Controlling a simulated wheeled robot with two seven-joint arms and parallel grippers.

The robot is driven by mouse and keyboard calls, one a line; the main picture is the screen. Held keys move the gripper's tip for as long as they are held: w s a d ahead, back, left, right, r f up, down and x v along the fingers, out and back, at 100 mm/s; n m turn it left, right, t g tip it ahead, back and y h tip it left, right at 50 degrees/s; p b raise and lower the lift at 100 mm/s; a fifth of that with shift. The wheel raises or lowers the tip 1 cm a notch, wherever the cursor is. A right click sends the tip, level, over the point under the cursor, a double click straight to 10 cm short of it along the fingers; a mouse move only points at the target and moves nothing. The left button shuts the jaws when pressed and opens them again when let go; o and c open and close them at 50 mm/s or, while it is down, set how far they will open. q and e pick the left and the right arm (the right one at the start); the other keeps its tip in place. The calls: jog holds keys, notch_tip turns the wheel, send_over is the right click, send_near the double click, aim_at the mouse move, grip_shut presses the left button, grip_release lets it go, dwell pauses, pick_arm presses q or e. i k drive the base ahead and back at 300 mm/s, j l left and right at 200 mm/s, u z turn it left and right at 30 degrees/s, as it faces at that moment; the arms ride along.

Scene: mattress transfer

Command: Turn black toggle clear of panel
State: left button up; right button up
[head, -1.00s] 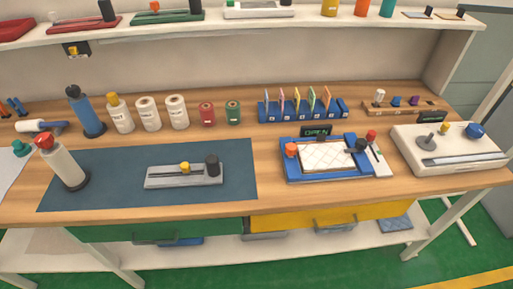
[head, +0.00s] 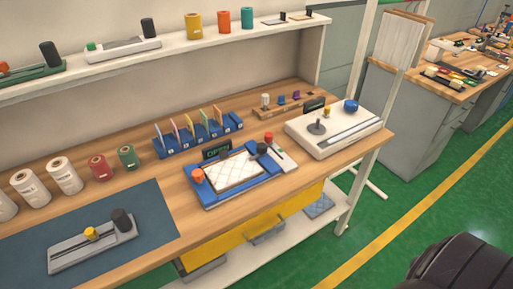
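A blue fixture (head: 212,200) stands on the wooden bench and holds a white quilted panel (head: 234,172). A black toggle (head: 262,149) with a round knob sits at the panel's far right corner. Whether its arm overlaps the panel edge is too small to tell. An orange knob (head: 197,176) sits at the panel's left end. A red knob (head: 268,138) stands on a pale strip beside the fixture, just behind the black toggle. A dark sign (head: 217,149) reading OPEN stands behind the panel. Neither of my grippers is in view.
A white device with a blue knob (head: 351,105) stands to the right. A blue rack (head: 200,138) of coloured cards is behind the fixture. A grey slider block (head: 92,245) lies on a dark mat (head: 155,215) at left. Bare wood lies around the fixture.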

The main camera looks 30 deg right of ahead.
aim_at(261, 147)
jog(key=i+l, duration=0.1)
jog(key=l, duration=0.25)
jog(key=i+l, duration=0.1)
jog(key=l, duration=0.25)
jog(key=i+l, duration=0.1)
jog(key=l, duration=0.2)
jog(key=i+l, duration=0.1)
jog(key=l, duration=0.25)
